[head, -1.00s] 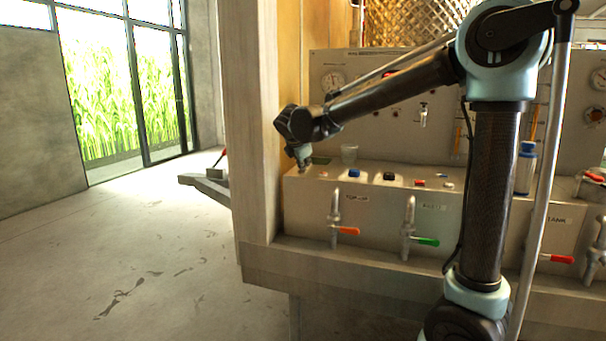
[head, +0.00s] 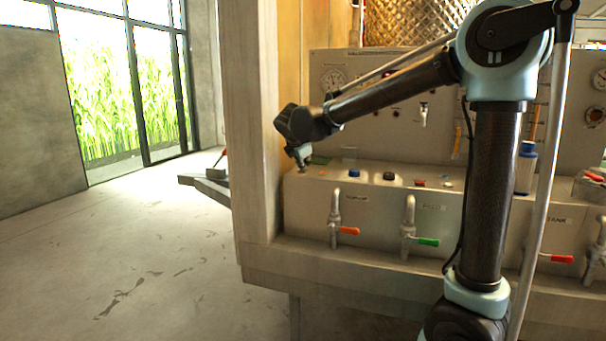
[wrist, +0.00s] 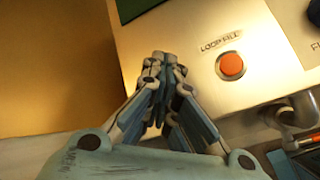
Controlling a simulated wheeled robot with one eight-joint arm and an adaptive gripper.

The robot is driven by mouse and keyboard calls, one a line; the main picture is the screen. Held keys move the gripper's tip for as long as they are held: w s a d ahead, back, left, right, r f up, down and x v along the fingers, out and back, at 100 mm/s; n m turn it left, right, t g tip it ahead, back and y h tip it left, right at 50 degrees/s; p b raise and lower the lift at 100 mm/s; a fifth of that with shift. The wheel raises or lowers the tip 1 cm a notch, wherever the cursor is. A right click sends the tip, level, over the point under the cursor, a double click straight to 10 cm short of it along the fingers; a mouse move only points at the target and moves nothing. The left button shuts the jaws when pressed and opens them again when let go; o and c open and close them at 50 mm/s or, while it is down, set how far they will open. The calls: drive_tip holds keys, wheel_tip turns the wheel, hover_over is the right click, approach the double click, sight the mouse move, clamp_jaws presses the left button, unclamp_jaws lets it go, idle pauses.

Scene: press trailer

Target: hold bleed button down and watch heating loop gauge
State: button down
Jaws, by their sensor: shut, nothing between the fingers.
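My gripper (head: 303,168) is shut and empty, pointing down at the left end of the console's top ledge. In the wrist view its closed fingertips (wrist: 155,60) are left of a round red-orange button (wrist: 231,66) labelled "LOOP FILL", apart from it. A dark button (wrist: 314,12) with a cut-off label is at the right edge. No label reading bleed is legible, so I cannot tell which button it is. A round dial gauge (head: 333,78) is on the upright panel behind my forearm; its label and reading are too small to make out.
On the ledge are a blue knob (head: 353,173), a black knob (head: 389,177) and a red button (head: 420,183). Taps with an orange handle (head: 348,231) and a green handle (head: 428,242) stick out in front. A wooden post (head: 258,120) stands close left of my gripper.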

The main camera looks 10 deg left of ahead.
drive_tip(key=shift+r, duration=0.75)
drive_tip(key=shift+r, duration=2.5)
idle(0.4)
wheel_tip(320, 180, up, 4)
drive_tip(key=shift+w+f, duration=0.1)
drive_tip(key=shift+f, duration=0.15)
idle(0.3)
drive_tip(key=shift+f, duration=4.3)
